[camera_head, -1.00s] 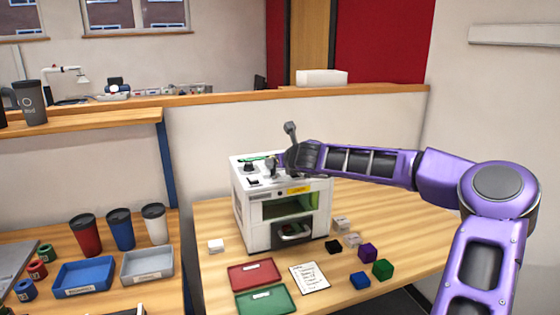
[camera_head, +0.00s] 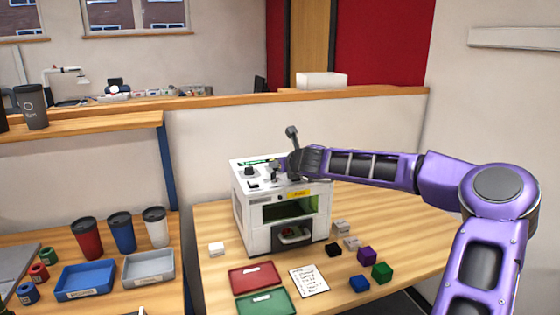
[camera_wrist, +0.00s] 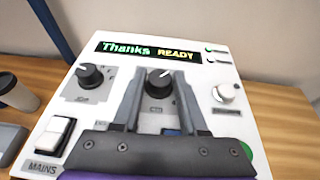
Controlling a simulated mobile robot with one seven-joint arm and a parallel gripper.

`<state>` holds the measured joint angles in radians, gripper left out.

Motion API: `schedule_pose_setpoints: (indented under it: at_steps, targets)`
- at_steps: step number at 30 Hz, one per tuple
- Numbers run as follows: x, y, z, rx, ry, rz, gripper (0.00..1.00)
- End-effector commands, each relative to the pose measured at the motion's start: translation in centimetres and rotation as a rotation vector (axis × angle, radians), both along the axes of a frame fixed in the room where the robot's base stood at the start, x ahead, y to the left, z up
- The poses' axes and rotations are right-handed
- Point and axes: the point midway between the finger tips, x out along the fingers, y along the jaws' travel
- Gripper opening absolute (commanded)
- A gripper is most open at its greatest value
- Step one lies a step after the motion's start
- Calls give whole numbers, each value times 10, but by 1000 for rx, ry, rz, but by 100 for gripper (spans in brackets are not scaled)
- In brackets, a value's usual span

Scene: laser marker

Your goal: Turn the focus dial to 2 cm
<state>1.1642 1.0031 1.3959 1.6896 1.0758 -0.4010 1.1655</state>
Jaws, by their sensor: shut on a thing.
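The white laser marker (camera_head: 283,220) stands on the wooden table. In the wrist view its top panel (camera_wrist: 195,75) has a lit display (camera_wrist: 148,50) reading "Thanks READY". A black dial (camera_wrist: 160,78) sits in the middle below the display; its label is too small to read, so I cannot confirm it is the focus dial. My gripper (camera_wrist: 158,82) is shut on this middle dial, one finger at each side. In the head view my gripper (camera_head: 276,170) is over the machine's top. The dial's scale is partly hidden by the fingers.
Another black dial (camera_wrist: 89,77) is left of the held one, and a white knob (camera_wrist: 225,93) is right. A white mains rocker switch (camera_wrist: 55,136) is near the front left. Several small blocks, a red tray (camera_head: 254,275) and a green tray (camera_head: 266,302) lie before the machine.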

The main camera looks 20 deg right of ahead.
Motion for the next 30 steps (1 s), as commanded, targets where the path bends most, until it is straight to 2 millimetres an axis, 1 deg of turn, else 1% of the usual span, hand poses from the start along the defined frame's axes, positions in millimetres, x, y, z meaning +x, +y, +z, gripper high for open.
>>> schedule_pose_setpoints:
  at_steps: [1, 9, 30]
  targets:
    - [0, -2, 6, -1, 2, 14, 0]
    - [1, -4, 11, -4, 2, 166, 0]
    - [6, -10, 0, -5, 0, 707, 0]
